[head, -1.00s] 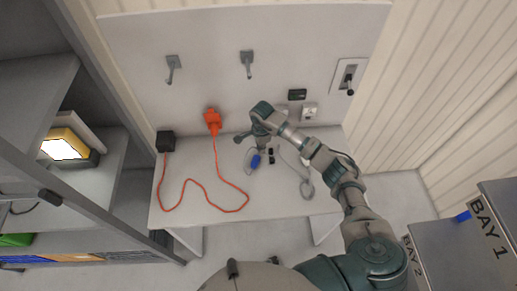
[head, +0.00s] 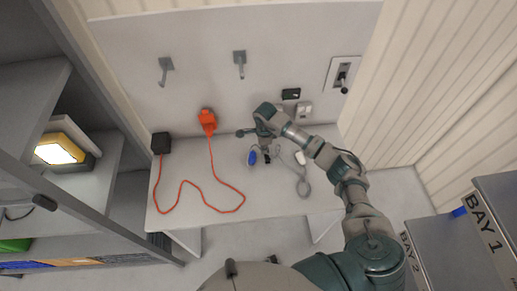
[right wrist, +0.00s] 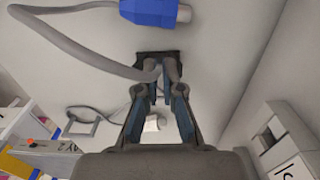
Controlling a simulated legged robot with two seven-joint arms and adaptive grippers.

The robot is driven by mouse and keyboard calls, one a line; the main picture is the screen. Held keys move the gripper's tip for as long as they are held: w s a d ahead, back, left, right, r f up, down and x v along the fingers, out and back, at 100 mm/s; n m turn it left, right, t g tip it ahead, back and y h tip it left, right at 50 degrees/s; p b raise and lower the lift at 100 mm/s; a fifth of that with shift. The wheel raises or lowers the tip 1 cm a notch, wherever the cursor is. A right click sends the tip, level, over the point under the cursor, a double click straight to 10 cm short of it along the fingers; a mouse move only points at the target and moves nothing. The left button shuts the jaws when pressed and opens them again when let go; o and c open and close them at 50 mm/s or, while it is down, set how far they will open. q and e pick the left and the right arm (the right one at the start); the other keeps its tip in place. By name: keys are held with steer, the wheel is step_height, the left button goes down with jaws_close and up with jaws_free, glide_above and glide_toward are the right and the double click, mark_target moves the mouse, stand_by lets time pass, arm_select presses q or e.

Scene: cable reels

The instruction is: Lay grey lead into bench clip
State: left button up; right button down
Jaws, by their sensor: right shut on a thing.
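The grey lead (right wrist: 95,62) has a blue connector (head: 252,158) at one end, which also shows in the right wrist view (right wrist: 155,12). My right gripper (right wrist: 160,76) is shut on the lead's cable a short way from the connector. In the head view my right gripper (head: 264,148) is low over the bench. A dark block (right wrist: 175,60), perhaps the bench clip, shows right behind my fingertips; I cannot tell whether the cable is in it. More of the grey lead (head: 303,187) lies looped on the bench to the right. My left gripper is out of view.
On the bench (head: 285,205) an orange cord (head: 185,183) runs from a black box (head: 161,143) to an orange plug (head: 207,121). Hooks (head: 239,62) and a lever switch (head: 343,75) are on the back panel. Shelves (head: 95,190) stand left, bay cabinets (head: 490,228) right.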

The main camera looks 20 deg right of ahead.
mark_target(258, 159)
steer(key=shift+d, duration=0.15)
steer(key=shift+a, duration=0.4)
steer(key=shift+a+f+b, duration=0.8)
steer(key=shift+a+f, duration=0.05)
steer(key=shift+f, duration=0.05)
steer(key=shift+a+f, duration=0.2)
steer(key=shift+f, duration=0.1)
steer(key=shift+f+b, duration=0.4)
steer(key=shift+b, duration=0.15)
steer(key=shift+f, duration=0.3)
steer(key=shift+d+f+b, duration=0.1)
steer(key=shift+f+b, duration=0.05)
steer(key=shift+b, duration=0.2)
steer(key=shift+d, duration=0.1)
steer(key=shift+a, duration=0.25)
steer(key=c, duration=1.4)
jaws_free()
steer(key=shift+a, duration=0.1)
steer(key=shift+c, duration=0.2)
steer(key=shift+o, duration=0.9)
steer(key=o, duration=0.6)
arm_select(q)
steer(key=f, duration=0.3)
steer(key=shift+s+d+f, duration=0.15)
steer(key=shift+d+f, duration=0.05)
arm_select(e)
steer(key=shift+d, duration=0.25)
